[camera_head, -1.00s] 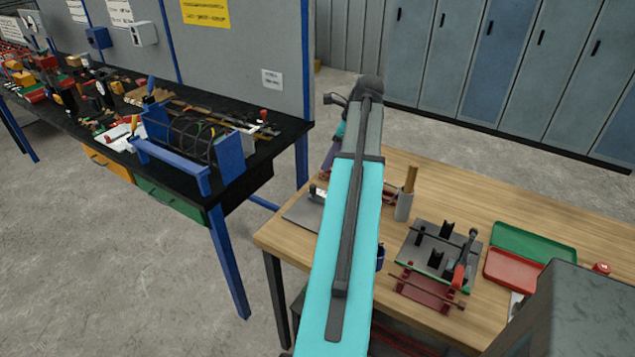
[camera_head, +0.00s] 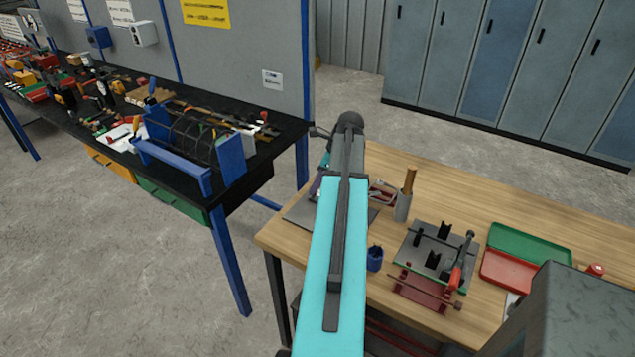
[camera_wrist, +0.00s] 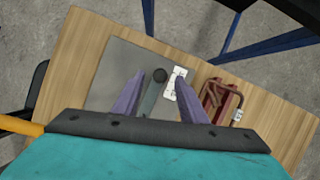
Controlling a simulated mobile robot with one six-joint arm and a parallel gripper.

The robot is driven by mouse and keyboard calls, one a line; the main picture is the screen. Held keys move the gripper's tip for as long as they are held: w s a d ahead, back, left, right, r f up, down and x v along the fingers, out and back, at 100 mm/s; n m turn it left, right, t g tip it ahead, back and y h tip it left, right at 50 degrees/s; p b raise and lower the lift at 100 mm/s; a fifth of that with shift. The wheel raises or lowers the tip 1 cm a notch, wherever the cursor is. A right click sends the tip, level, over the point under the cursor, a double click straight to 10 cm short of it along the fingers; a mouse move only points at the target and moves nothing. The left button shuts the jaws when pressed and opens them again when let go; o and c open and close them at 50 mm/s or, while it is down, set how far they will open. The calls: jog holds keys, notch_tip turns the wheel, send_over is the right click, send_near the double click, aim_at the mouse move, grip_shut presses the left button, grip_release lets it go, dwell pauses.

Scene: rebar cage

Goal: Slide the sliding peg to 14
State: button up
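Bar and label lie over a grey plate (camera_wrist: 113,76), which also shows in the head view (camera_head: 301,214). My gripper (camera_wrist: 160,83) is open, its two purple fingers apart on either side of the knob in the picture. I cannot tell its height above the knob. In the head view my arm hides most of this spot.
A red block fixture (camera_wrist: 218,98) sits right of the plate. On the wooden table (camera_head: 440,190) stand a grey holder (camera_head: 402,206), a blue cup (camera_head: 375,259), a clamp fixture (camera_head: 436,250), a green tray (camera_head: 530,243) and a red tray (camera_head: 506,273). A black workbench (camera_head: 190,185) is at left.

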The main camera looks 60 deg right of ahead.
jog(key=shift+x, duration=1.15)
grip_shut()
